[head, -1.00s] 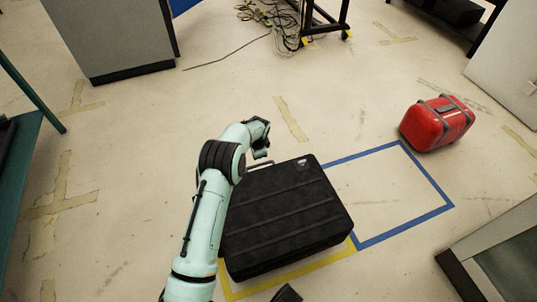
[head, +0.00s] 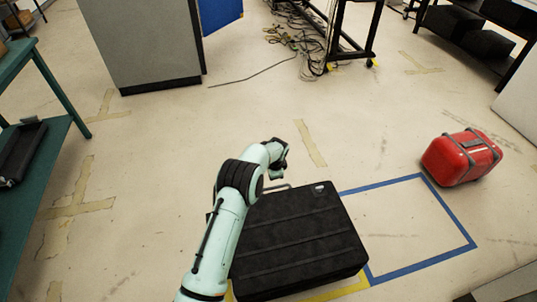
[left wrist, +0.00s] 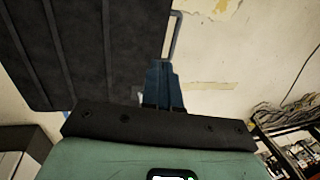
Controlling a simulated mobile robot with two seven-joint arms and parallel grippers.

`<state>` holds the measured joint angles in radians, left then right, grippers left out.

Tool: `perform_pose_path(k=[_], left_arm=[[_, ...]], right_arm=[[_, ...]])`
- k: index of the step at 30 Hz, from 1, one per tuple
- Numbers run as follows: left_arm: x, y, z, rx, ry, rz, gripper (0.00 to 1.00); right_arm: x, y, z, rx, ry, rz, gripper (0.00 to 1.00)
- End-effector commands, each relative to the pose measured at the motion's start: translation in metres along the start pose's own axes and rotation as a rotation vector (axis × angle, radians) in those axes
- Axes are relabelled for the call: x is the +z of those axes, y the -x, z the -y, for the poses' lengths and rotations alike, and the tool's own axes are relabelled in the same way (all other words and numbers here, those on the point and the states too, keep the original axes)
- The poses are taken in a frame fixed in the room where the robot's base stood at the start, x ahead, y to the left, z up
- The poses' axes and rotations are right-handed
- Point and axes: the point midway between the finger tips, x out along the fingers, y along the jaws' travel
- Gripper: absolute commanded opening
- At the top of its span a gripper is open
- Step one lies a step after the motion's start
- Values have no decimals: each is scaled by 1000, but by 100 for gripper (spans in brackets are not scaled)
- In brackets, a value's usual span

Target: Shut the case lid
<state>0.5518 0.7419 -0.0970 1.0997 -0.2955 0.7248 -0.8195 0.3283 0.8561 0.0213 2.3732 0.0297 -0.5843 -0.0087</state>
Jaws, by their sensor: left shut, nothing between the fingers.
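The black ribbed case (head: 305,240) lies flat on the floor, and its lid looks down on the body. Its left side is partly hidden behind my left arm. A handle (head: 279,187) sticks out from its far edge. My left gripper (head: 283,160) is above and just beyond that far edge, near the handle. In the left wrist view the blue fingers (left wrist: 161,72) are together and empty, beside the case's dark ribbed surface (left wrist: 95,50) and the handle (left wrist: 175,38). My right gripper is not in view.
Yellow tape (head: 345,291) borders the case. An empty blue tape rectangle (head: 420,262) lies to its right. A red case (head: 462,157) stands beyond that. A grey cabinet (head: 150,45), cables (head: 300,40) and a green table (head: 50,75) surround open floor.

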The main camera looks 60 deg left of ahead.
Motion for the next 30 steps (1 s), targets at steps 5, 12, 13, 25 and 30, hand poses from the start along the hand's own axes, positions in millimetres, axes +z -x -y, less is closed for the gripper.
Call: perform_pose_path(k=[5, 12, 13, 25, 30], left_arm=[[-3, 36, 8, -5, 3, -1, 0], [-3, 52, 46, -4, 4, -2, 0], [-3, 53, 48, -2, 3, -1, 0], [-4, 68, 80, -4, 2, 1, 0], [-3, 72, 84, -2, 1, 1, 0]], right_arm=[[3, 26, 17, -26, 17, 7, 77], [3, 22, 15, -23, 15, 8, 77], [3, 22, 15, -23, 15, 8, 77], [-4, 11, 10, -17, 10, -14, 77], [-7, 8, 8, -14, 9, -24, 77]])
